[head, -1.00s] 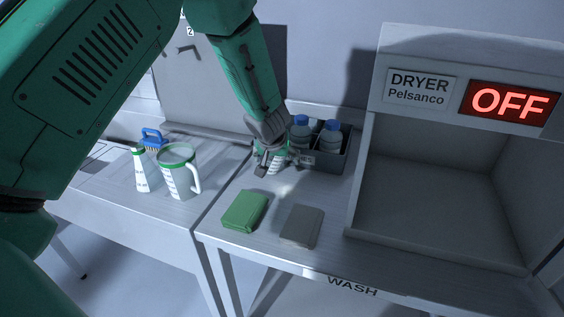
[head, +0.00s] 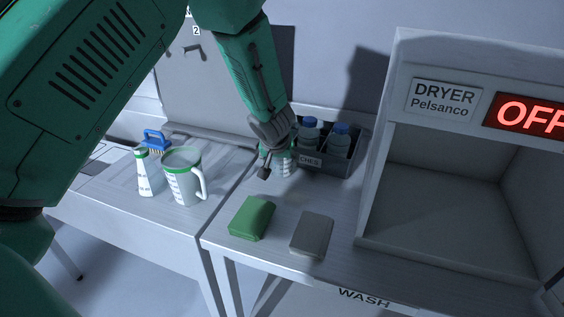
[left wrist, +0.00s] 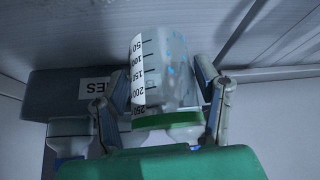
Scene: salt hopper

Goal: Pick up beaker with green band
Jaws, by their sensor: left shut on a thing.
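The beaker with green band (head: 284,166) is a clear cup with a graduated white label, partly hidden by my gripper in the head view. In the left wrist view the beaker (left wrist: 166,72) lies between the fingers, its green band near the palm and blue specks on its wall. My left gripper (head: 270,168) is shut on it, with one finger on each side (left wrist: 162,95). Whether the beaker touches the table cannot be told. My right gripper is not in view.
A grey caddy (head: 325,165) with blue-capped bottles stands just right of the gripper. A green sponge (head: 251,217) and a grey block (head: 312,235) lie in front. A green-rimmed jug (head: 182,178), a bottle (head: 145,175) and a blue brush (head: 155,139) stand left. The dryer (head: 470,190) stands right.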

